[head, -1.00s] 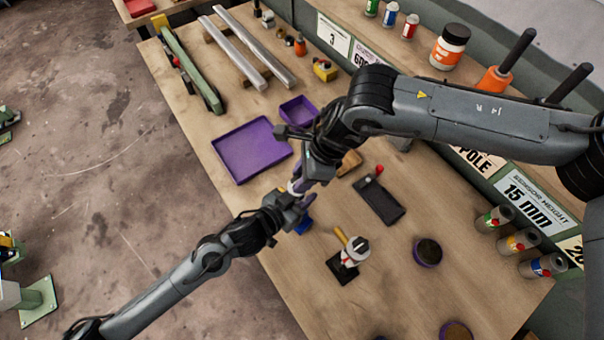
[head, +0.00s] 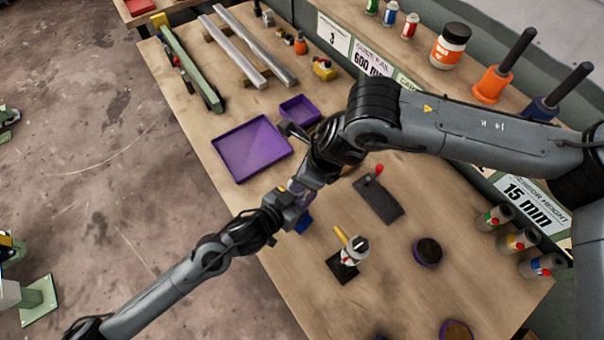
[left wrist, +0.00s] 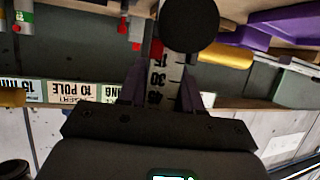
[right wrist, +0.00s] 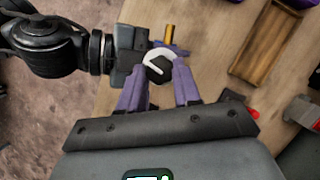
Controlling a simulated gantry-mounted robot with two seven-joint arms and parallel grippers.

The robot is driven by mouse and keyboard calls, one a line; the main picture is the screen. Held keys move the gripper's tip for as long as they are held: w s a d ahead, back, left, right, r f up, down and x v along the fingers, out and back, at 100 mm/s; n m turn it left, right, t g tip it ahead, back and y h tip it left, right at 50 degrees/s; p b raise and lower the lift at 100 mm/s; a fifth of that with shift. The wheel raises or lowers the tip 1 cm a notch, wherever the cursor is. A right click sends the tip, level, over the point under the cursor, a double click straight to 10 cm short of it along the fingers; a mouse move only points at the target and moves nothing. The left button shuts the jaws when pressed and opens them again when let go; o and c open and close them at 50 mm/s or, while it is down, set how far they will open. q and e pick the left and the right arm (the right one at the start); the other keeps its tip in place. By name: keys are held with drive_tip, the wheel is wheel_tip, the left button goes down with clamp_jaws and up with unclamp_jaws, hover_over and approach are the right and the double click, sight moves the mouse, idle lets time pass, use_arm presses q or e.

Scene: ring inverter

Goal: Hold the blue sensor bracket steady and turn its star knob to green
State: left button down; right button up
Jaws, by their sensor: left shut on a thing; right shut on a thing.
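The blue sensor bracket shows in the head view only as a small blue part (head: 303,225) just below the grippers; the rest is hidden by my arms. My left gripper (head: 291,202) is shut on the bracket's upright; in the left wrist view its purple fingers flank a white scale (left wrist: 158,78) marked 30 and 40. My right gripper (right wrist: 160,80) is above, shut on the dark knob (right wrist: 158,66), which has a white pointer mark on top. A yellow rod (right wrist: 169,35) sticks out beyond the knob. I cannot see a green mark, so the knob's setting is unclear.
A similar stand with a black base (head: 341,268) and yellow rod is to the right.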

drive_tip(key=m, duration=0.2)
drive_tip(key=m+t, duration=0.1)
drive_tip(key=m, duration=0.1)
drive_tip(key=shift+s+a+m+t+h, duration=0.2)
drive_tip(key=shift+m+t+h, duration=0.1)
drive_tip(key=shift+h, duration=0.1)
drive_tip(key=m, duration=0.2)
drive_tip(key=m+t+h, duration=0.1)
drive_tip(key=m, duration=0.1)
drive_tip(key=shift+a+m+h, duration=0.15)
drive_tip(key=shift+m+h, duration=0.15)
drive_tip(key=m+h, duration=0.1)
drive_tip(key=m, duration=0.3)
drive_tip(key=shift+a+h, duration=0.15)
drive_tip(key=shift+h, duration=0.25)
drive_tip(key=shift+a+m+h, duration=0.15)
drive_tip(key=shift+m+h, duration=0.65)
drive_tip(key=shift+m, duration=1.5)
drive_tip(key=o, duration=1.1)
drive_tip(key=shift+c, duration=0.2)
